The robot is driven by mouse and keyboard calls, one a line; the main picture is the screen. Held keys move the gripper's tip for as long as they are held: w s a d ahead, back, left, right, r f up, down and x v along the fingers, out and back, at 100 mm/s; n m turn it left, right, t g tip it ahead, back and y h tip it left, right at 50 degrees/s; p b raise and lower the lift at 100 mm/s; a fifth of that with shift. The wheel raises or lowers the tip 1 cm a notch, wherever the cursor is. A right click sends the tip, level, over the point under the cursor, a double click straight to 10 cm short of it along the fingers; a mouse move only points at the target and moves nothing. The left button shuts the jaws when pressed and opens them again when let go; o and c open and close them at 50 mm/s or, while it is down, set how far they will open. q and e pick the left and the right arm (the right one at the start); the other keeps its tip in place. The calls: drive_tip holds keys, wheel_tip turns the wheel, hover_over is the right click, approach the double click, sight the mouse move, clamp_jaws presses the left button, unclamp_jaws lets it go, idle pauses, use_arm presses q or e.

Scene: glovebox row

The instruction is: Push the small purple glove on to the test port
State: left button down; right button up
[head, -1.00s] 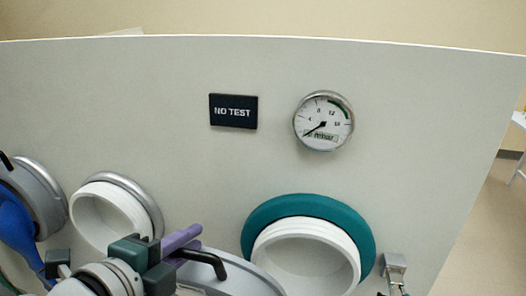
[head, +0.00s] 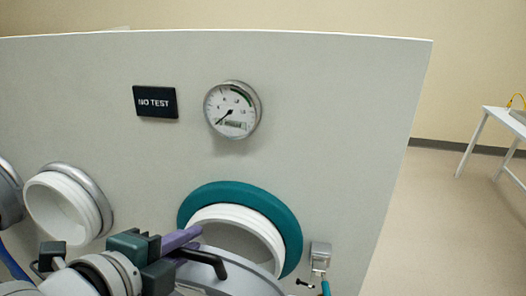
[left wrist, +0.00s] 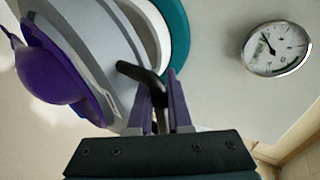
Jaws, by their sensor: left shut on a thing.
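My left gripper (head: 194,246) is shut on the black handle (head: 206,262) of a grey round rim (head: 245,278). In the left wrist view the gripper's purple fingers (left wrist: 160,105) close around this handle (left wrist: 140,76). The purple glove (left wrist: 48,68) bulges from the side of the grey rim (left wrist: 92,50) away from the panel. A white port with a teal ring (head: 240,196) is on the panel; I take it as the test port. The grey rim overlaps its lower part in the head view. I cannot tell whether they touch. My right gripper is not in view.
The upright panel (head: 330,120) carries a NO TEST display (head: 155,101) and a round gauge (head: 232,110). Another white port (head: 62,208) is at the left. A small metal fitting (head: 320,255) is right of the teal-ringed port. Open floor and a white table (head: 490,115) lie beyond.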

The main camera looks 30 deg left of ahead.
use_arm(q)
drive_tip(key=shift+r+g+p, duration=0.3)
drive_tip(key=shift+g+p, duration=0.1)
drive_tip(key=shift+p, duration=0.8)
drive_tip(key=shift+s+f+g+p, duration=0.1)
drive_tip(key=shift+f+g+p, duration=0.1)
drive_tip(key=shift+g+p, duration=0.65)
drive_tip(key=shift+w+f+t, duration=0.25)
drive_tip(key=shift+w+f, duration=0.1)
drive_tip(key=w+a+b, duration=0.1)
drive_tip(key=w+b, duration=0.1)
drive_tip(key=w, duration=0.4)
drive_tip(key=shift+a+f, duration=0.25)
drive_tip(key=shift+f, duration=0.05)
drive_tip(key=shift+w+a+f+b, duration=0.1)
drive_tip(key=shift+w+a+b, duration=0.1)
drive_tip(key=shift+w+b, duration=0.45)
drive_tip(key=shift+w+a+f+b, duration=0.1)
drive_tip(key=shift+w+b, duration=0.1)
drive_tip(key=shift+w, duration=0.4)
drive_tip(key=shift+w+a+b, duration=0.15)
drive_tip(key=shift+w+b, duration=0.1)
drive_tip(key=shift+w, duration=0.3)
drive_tip(key=shift+w+a+f+b, duration=0.1)
drive_tip(key=shift+w+b, duration=0.1)
drive_tip(key=shift+w, duration=0.4)
